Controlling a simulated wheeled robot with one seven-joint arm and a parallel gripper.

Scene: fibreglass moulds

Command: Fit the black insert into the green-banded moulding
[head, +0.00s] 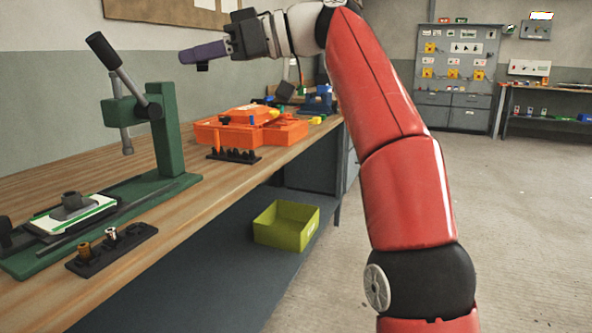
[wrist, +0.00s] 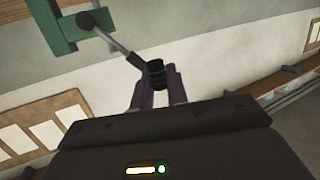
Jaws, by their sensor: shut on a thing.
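My gripper (head: 203,53), with purple fingers, is raised high above the bench, up and to the right of the green press. It is shut on a black insert (head: 203,67), whose lower end shows just under the fingertips. In the wrist view the black insert (wrist: 156,70) stands between the purple fingertips (wrist: 157,85). The green-banded moulding (head: 98,213) is a white piece lying on the press base at lower left, far below my gripper. A dark grey raised part sits on top of the moulding, with a round top.
The green press (head: 165,130) stands upright with its lever (head: 104,52) near my gripper's left. A dark rack (head: 112,250) with several small inserts lies at the bench front. An orange case (head: 245,130) and a black rack (head: 233,156) stand farther along the wooden bench.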

